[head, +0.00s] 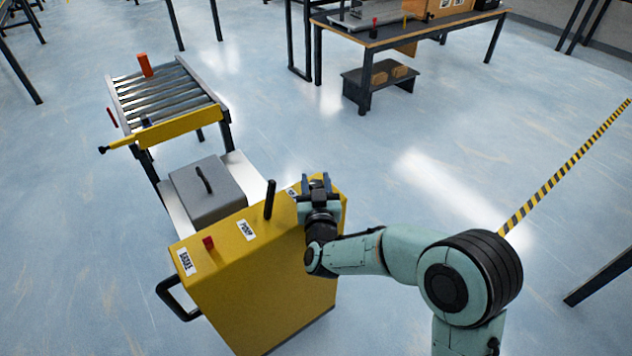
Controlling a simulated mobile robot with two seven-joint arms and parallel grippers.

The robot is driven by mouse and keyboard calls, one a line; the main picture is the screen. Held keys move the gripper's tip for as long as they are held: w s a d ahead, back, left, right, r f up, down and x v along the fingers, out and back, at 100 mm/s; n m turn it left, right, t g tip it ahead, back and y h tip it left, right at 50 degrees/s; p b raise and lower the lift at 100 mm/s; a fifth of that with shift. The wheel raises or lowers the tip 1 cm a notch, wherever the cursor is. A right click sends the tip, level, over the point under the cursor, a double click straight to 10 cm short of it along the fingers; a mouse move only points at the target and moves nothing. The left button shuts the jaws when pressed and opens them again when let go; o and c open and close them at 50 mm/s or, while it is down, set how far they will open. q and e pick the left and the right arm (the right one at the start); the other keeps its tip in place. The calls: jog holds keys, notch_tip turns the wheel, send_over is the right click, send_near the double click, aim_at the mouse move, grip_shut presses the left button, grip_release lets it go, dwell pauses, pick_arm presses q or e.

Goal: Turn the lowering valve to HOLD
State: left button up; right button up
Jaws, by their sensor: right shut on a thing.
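A yellow lift cart body (265,280) stands in front of me with controls along its top. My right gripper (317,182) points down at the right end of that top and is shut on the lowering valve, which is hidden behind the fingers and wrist. A small white label (292,194) shows just left of the gripper, partly covered. I cannot read the valve's setting. A black upright pump lever (269,199) stands left of the gripper, near a label (247,230) that seems to read PUMP. My left gripper is not in view.
A red knob (208,243) and a label (187,262) sit at the cart's left end, above a black handle (177,300). A grey lidded case (207,195) rests behind. A roller conveyor (170,95) with a yellow bar stands beyond.

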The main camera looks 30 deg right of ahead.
jog(key=o, duration=1)
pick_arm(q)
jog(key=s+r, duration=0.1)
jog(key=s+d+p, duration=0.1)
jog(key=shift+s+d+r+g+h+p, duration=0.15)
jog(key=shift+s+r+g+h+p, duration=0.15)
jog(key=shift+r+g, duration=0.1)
pick_arm(e)
jog(key=v, duration=1.3)
jog(key=shift+s+a, duration=0.15)
jog(key=shift+a, duration=0.05)
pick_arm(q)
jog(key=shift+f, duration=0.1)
